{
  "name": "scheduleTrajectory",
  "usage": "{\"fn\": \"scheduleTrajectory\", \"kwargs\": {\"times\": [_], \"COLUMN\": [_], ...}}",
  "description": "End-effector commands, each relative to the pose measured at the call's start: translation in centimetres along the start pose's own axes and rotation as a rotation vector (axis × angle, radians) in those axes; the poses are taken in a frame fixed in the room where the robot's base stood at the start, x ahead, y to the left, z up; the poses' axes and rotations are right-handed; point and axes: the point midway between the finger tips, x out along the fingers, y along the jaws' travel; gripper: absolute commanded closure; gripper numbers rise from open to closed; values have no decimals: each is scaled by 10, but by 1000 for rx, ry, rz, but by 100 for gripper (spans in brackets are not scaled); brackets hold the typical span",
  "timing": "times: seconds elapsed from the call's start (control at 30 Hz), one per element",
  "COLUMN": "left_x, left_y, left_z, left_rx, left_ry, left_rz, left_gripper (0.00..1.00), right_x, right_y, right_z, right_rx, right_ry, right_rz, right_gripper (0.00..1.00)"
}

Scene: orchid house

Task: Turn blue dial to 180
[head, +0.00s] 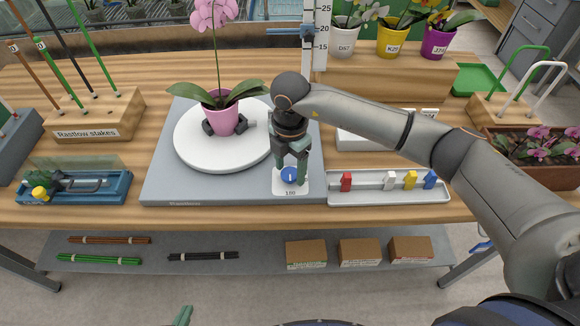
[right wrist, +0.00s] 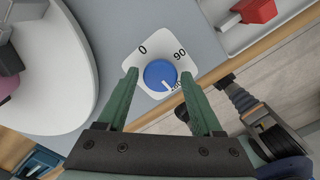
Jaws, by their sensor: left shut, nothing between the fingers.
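The blue dial (head: 290,175) sits on a white plate (head: 279,188) at the front right of the grey turntable base. In the right wrist view the dial (right wrist: 160,75) has a white mark pointing lower right, toward the partly covered 180 label. The 0 and 90 labels are clear. My right gripper (head: 291,163) points down over the dial. Its green fingers (right wrist: 160,98) are apart on either side of the dial, with no clear contact visible. Only a green tip of my left gripper (head: 183,316) shows at the bottom edge of the head view; it is shut and empty.
A white turntable (head: 190,150) holds a pink-potted orchid (head: 222,115) left of the dial. A tray (head: 385,200) with colored clips lies right of it. A stake block (head: 95,120) and a blue tray (head: 115,188) stand left. The table's front edge is close below the dial.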

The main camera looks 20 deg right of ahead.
Motion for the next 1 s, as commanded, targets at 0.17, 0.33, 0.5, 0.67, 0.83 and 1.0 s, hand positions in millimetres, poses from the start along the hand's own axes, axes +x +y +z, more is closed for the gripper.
{"fn": "scheduleTrajectory", "kwargs": {"times": [0.17, 0.33, 0.5, 0.67, 0.83, 1.0], "left_x": [0, 0, 1, 2, 5, 6], "left_y": [0, 0, 0, 0, 0, 0], "left_z": [0, 0, 1, 3, 5, 6], "left_rx": [0, 0, 0, 0, 0, 0], "left_ry": [0, 0, 0, 0, 0, 0], "left_rz": [0, 0, 0, 0, 0, 0], "left_gripper": [100, 100, 100, 100, 100, 100], "right_x": [0, 1, -10, -39, -77, -107], "right_y": [0, 0, 0, 1, 1, 0], "right_z": [0, 0, 0, 0, 0, 0], "right_rx": [-1, -1, -1, -2, -2, -1], "right_ry": [1, 1, 1, 0, -1, 0], "right_rz": [-1, -2, 2, 4, 3, 1], "right_gripper": [16, 16, 16, 16, 16, 16]}}
